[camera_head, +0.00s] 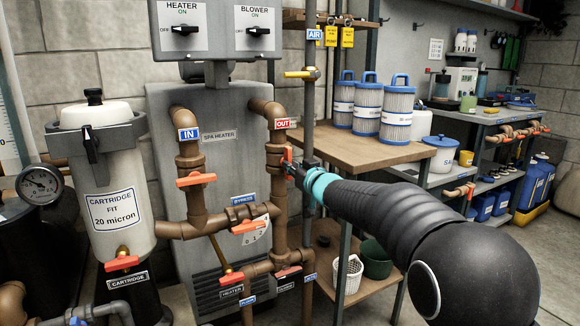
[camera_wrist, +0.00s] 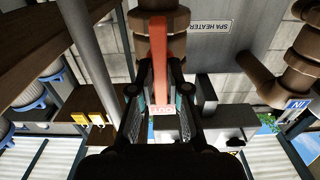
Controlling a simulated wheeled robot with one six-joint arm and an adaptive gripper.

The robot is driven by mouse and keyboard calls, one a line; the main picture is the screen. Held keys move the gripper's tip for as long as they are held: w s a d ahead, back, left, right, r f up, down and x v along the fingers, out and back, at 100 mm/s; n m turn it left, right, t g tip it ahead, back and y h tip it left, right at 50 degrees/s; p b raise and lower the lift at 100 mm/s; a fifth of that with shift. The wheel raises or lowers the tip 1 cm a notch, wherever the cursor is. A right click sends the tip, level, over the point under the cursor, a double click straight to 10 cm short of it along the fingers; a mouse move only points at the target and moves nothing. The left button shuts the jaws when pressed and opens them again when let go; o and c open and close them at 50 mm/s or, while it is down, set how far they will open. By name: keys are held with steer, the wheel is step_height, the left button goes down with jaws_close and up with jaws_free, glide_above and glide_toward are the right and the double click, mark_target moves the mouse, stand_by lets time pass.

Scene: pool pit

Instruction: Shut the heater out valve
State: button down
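The heater out valve has a red-orange lever (camera_head: 287,156) on the brown vertical pipe below the red OUT tag (camera_head: 282,124). My gripper (camera_head: 291,168) is at this lever and partly hides it in the head view. In the wrist view, which is upside down, the lever (camera_wrist: 160,60) runs lengthwise, in line with the pipe. It lies between the two fingers of my gripper (camera_wrist: 160,88), with a visible gap on each side. The gripper looks open around the lever. The OUT tag (camera_wrist: 162,111) shows between the fingers.
The grey spa heater (camera_head: 225,150) stands behind the pipes. The IN valve lever (camera_head: 196,180) and bypass lever (camera_head: 249,227) are to the left. A yellow-handled air valve (camera_head: 302,74) is above. A wooden shelf (camera_head: 350,150) with blue-capped filters stands close on the right.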

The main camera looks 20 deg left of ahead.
stand_by(0.4)
steer(key=m+p, duration=0.1)
steer(key=m, duration=1.7)
steer(key=shift+m, duration=0.3)
steer(key=c, duration=1)
jaws_free()
steer(key=shift+s+a, duration=0.1)
steer(key=shift+c, duration=0.2)
